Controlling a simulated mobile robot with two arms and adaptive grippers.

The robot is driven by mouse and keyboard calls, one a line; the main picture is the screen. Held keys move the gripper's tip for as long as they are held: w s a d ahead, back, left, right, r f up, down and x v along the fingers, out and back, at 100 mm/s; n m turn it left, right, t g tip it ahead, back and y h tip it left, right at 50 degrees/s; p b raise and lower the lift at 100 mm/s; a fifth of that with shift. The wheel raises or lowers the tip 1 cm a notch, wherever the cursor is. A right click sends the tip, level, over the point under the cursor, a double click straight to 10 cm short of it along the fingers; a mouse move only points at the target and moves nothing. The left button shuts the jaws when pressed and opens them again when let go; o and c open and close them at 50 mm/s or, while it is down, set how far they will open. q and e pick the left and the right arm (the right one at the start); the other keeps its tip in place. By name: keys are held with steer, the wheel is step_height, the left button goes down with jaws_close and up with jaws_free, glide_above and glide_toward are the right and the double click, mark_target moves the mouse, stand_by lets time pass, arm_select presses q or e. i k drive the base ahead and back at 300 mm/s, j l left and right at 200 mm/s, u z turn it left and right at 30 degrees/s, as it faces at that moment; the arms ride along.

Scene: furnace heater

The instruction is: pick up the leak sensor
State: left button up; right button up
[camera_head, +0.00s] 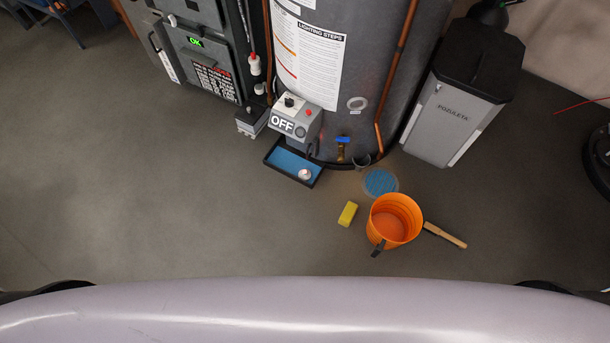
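A small white round object (304,174), which looks like the leak sensor, sits in the right part of a shallow black-rimmed tray (316,181) with a blue inside. The tray lies on the floor at the foot of the grey water heater tank (352,60), below a control box marked OFF (297,118). Neither of my grippers is in view. My pale body fills the bottom of the picture, with dark parts at both lower corners.
An orange bucket (409,212), a yellow sponge (348,214), a wooden handle (446,235) and a round blue floor drain (380,182) are right of the tray. A grey bin (450,115) stands at the right. The floor in front and left is clear.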

mark_target(304, 174)
steer(key=j+z, duration=0.15)
steer(key=z, duration=0.3)
steer(key=i+j+z, duration=0.1)
steer(key=z, duration=0.35)
steer(key=j+z, duration=0.15)
steer(key=j, duration=0.35)
steer(key=j+z, duration=0.15)
steer(key=j, duration=0.3)
steer(key=j+z, duration=0.2)
steer(key=j, duration=0.3)
steer(key=k+j+z, duration=0.15)
steer(key=j, duration=0.3)
steer(key=k+j+z, duration=0.15)
steer(key=j, duration=0.35)
steer(key=i, duration=0.05)
